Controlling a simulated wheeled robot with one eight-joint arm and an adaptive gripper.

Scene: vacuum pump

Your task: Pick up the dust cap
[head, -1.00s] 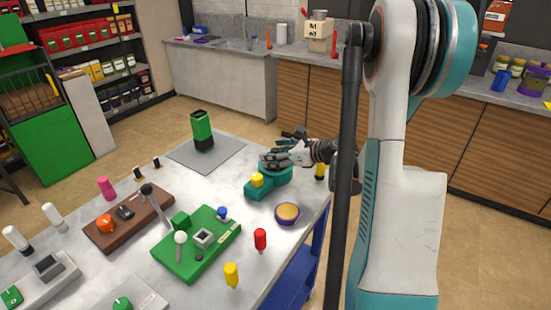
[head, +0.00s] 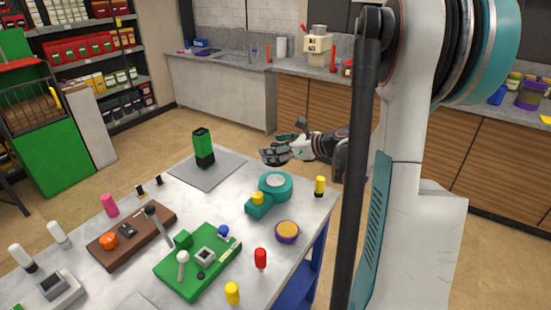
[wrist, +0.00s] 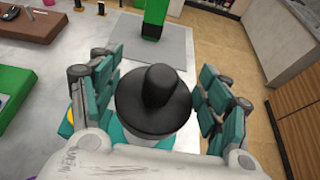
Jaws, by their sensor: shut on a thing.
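The dust cap (wrist: 153,100) is a black round cap with a wide brim and a raised knob. In the wrist view it sits between the fingers of my gripper (head: 279,153), which is shut on it. My gripper is above and behind the teal vacuum pump (head: 262,206), clear of it. The pump's round top shows a bare grey disc (head: 275,181) with no cap on it. A yellow knob (head: 258,198) is on its lower part. In the head view my fingers mostly hide the cap. In the wrist view the cap covers part of the pump below.
A green canister (head: 203,148) stands on a grey mat (head: 222,172) behind the pump. A purple-rimmed bowl (head: 287,232), a yellow-topped bottle (head: 320,186), a red bottle (head: 260,258) and a green board (head: 184,274) are on the table. The air around my gripper is free.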

